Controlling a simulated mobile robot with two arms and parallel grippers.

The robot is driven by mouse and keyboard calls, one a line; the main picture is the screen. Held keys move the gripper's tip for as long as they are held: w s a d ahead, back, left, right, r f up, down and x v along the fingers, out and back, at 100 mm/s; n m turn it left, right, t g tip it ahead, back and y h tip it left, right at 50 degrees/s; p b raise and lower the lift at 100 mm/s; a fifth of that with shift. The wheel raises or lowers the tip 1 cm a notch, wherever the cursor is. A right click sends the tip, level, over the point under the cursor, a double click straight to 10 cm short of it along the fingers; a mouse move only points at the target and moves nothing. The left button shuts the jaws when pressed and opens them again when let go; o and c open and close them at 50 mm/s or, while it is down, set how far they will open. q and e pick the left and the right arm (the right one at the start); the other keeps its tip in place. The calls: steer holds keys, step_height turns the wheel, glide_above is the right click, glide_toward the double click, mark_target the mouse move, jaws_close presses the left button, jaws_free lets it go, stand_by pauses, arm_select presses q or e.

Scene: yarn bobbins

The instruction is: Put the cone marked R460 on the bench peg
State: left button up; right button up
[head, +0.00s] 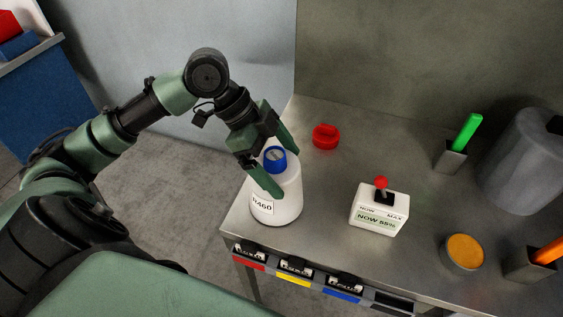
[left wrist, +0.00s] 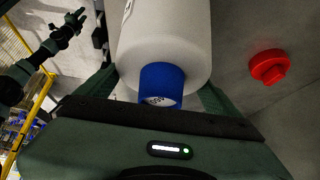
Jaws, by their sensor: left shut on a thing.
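The white cone marked R460 (head: 285,207) stands upright at the left end of the bench, with a blue tube end (head: 275,153) on top. My left gripper (head: 285,180) is shut on the cone, one finger on each side of its upper part. In the left wrist view the cone (left wrist: 165,35) fills the space between the fingers, its blue end toward the camera. Its underside is hidden, so I cannot tell whether it touches the bench. No bare bench peg can be made out. My right gripper (left wrist: 74,20) is small in the left wrist view; its opening is unclear.
A red round piece (head: 325,137) lies on the steel bench (head: 400,150) behind the cone. A white box with a red-knobbed lever (head: 378,212), an orange disc (head: 464,251), green (head: 466,132) and orange sticks in holders and a grey cylinder (head: 525,160) stand rightward. Coloured bins line the front.

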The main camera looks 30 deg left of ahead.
mark_target(270, 152)
arm_select(q)
steer(key=shift+f, duration=0.2)
stand_by(0.4)
steer(key=o, duration=1.7)
steer(key=shift+f, duration=0.1)
steer(key=shift+a+r, duration=0.25)
steer(key=shift+r, duration=0.05)
steer(key=b+v, duration=0.1)
steer(key=v, duration=0.6)
steer(key=shift+d+r, duration=0.1)
steer(key=shift+r, duration=0.05)
